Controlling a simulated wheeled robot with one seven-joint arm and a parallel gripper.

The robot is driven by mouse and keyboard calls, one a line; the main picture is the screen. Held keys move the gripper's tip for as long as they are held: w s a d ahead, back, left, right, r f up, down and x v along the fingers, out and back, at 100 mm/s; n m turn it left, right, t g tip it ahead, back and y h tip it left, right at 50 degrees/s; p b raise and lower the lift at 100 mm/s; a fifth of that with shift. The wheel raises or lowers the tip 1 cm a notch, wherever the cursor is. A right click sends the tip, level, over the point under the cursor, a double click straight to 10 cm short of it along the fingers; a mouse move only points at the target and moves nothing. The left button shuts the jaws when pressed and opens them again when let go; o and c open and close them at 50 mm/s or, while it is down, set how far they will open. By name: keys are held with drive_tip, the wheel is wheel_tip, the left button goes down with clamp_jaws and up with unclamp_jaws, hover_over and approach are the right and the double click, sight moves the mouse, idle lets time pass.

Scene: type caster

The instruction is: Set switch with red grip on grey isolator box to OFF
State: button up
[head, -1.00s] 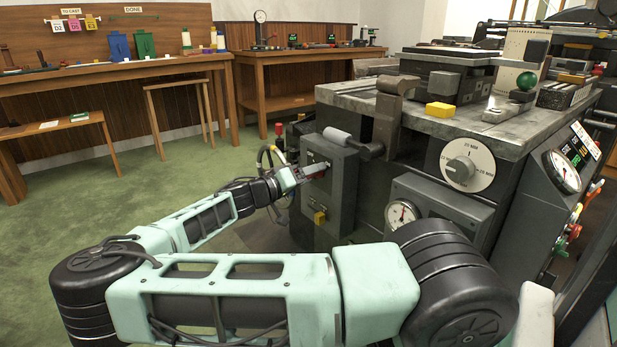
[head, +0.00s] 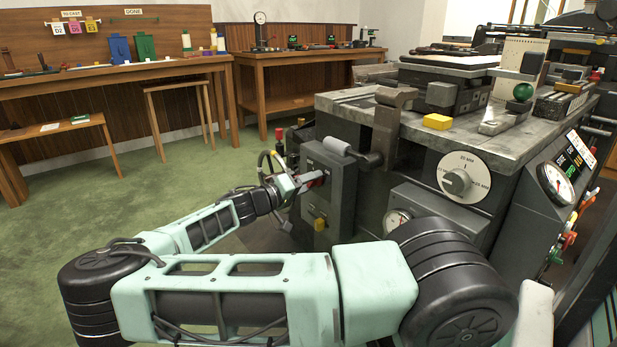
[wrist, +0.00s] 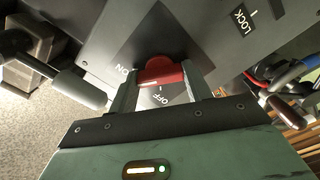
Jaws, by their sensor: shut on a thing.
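The grey isolator box (head: 342,198) stands on the side of the dark machine, with its front facing my arm. In the wrist view its face (wrist: 205,42) fills the upper middle. The red grip (wrist: 160,70) sits between my two fingers, and my gripper (wrist: 160,77) is shut on it. The OFF label (wrist: 157,99) shows just below the grip, between the fingers. The ON label (wrist: 125,70) is to the left of the grip. Which mark the switch points to is not clear. In the head view my gripper (head: 307,183) is at the box front, partly hiding the grip.
A LOCK label (wrist: 240,20) is at the upper right of the box face. A grey cylindrical handle (head: 337,146) juts out above the box. A yellow part (head: 319,223) is on the lower box front. Green floor (head: 190,170) to the left is open.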

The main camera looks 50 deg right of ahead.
drive_tip(key=shift+n+p, duration=6.45)
drive_tip(key=shift+n, duration=1.35)
drive_tip(key=o, duration=1)
drive_tip(key=shift+a, duration=0.15)
drive_tip(key=v, duration=1.7)
drive_tip(key=shift+w+b, duration=0.15)
drive_tip(key=shift+b, duration=0.25)
